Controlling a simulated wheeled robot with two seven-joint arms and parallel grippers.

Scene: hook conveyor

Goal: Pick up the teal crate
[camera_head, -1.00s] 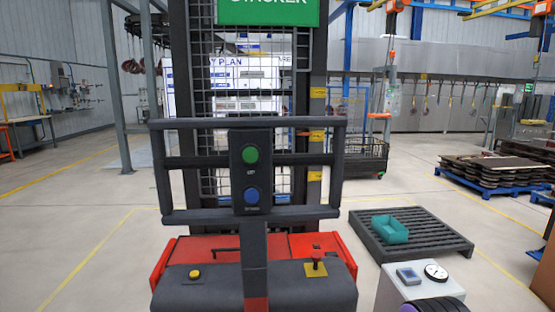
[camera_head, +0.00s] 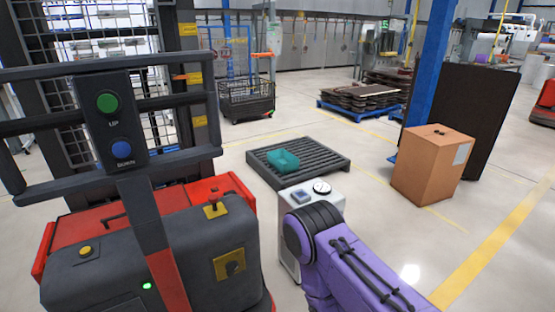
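The teal crate (camera_head: 284,161) is a small open box. It sits on a dark slatted pallet (camera_head: 322,159) on the floor, just right of the picture's middle. My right arm shows as a purple and black link at the bottom, nearer than the crate and well apart from it. Neither of my grippers is in view.
A red and dark grey stacker (camera_head: 185,255) with up and down buttons fills the left. A pale box with a gauge (camera_head: 297,196) stands before the pallet. A cardboard box (camera_head: 430,165) and dark panel (camera_head: 470,110) stand right. Floor between pallet and cardboard box is clear.

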